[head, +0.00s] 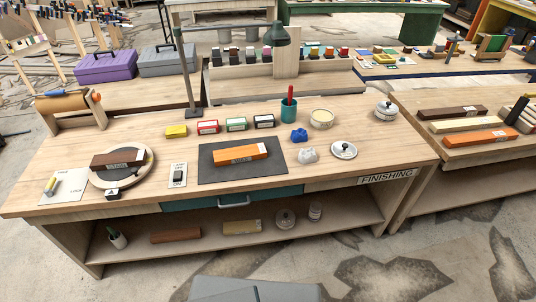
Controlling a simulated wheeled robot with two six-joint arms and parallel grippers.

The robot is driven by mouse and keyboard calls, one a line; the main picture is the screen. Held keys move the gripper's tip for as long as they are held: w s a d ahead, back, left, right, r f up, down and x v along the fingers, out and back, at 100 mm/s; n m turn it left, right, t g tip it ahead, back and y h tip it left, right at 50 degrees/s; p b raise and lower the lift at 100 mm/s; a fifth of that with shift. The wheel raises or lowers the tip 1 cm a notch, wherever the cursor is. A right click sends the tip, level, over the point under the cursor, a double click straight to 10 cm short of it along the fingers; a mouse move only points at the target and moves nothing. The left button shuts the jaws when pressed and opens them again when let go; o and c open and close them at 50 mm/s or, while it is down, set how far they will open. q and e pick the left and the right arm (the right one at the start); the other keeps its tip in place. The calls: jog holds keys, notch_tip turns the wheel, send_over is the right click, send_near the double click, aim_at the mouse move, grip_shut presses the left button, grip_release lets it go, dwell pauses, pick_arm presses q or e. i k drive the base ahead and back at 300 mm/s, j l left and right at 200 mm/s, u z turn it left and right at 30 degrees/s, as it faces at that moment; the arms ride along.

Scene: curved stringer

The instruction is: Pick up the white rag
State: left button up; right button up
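The white rag (308,156) is a small crumpled heap on the wooden workbench (130,190). It lies just right of the dark grey mat (210,173) and left of a round white lid with a black knob (344,150). A blue crumpled rag (299,135) lies just behind it, seemingly apart. Nothing covers the white rag. Neither of my grippers shows in the head view.
An orange block (240,152) lies on the mat. Behind stand a teal cup (288,110), a round tin (321,119) and small boxes (236,124). A lamp (277,35) rises at the back. Bench top in front of the rag is clear.

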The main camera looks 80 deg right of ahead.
aim_at(307, 156)
jog(key=z, duration=3.3)
